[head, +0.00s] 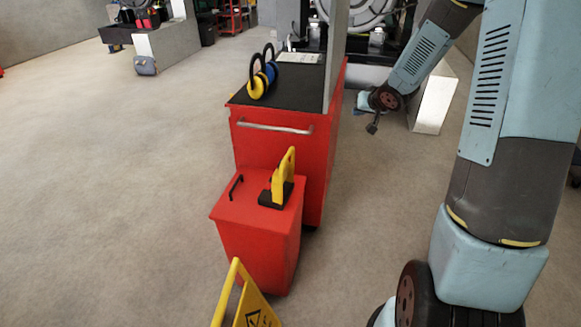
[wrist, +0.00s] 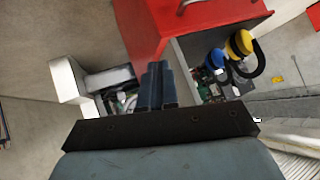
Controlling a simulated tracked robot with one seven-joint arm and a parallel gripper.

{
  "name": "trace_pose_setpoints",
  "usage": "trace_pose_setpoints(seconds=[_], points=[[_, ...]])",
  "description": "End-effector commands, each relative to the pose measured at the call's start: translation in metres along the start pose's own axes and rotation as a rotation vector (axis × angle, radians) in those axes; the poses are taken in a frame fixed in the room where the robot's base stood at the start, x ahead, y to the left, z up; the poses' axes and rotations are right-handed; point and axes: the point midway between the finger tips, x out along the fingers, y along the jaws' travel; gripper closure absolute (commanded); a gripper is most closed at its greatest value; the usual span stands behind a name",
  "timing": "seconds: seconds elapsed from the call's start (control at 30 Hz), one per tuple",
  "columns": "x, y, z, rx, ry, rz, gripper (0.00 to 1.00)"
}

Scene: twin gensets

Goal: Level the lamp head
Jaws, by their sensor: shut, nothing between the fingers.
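No part is clearly recognisable as the lamp head. A yellow upright piece on a black base (head: 283,180) stands on the lid of a low red bin; I cannot tell whether it is the lamp. My gripper (head: 372,126) hangs to the right of the red cart, pointing down, well apart from the yellow piece. In the wrist view my gripper's dark fingers (wrist: 157,85) are together with nothing between them. The yellow piece does not show in the wrist view.
The red cart (head: 262,145) has a dark top with yellow and blue round items with black loops (head: 259,80). The red bin (head: 240,213) stands before it, with a yellow floor sign (head: 254,306) in front.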

Motion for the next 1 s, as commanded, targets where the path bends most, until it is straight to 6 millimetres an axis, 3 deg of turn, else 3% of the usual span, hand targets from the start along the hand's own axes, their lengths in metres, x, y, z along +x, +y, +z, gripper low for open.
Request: trace_pose_setpoints(seconds=[0.03,0.2,0.5,0.73,1.0], points=[[0.016,0.002,0.008,0.021,-0.008,-0.038,1.00],[0.057,-0.002,0.032,0.096,-0.024,-0.181,1.00],[0.112,-0.013,0.085,0.273,-0.079,-0.456,1.00],[0.136,-0.023,0.131,0.441,-0.141,-0.680,1.00],[0.146,-0.033,0.184,0.660,-0.228,-0.951,1.00]])
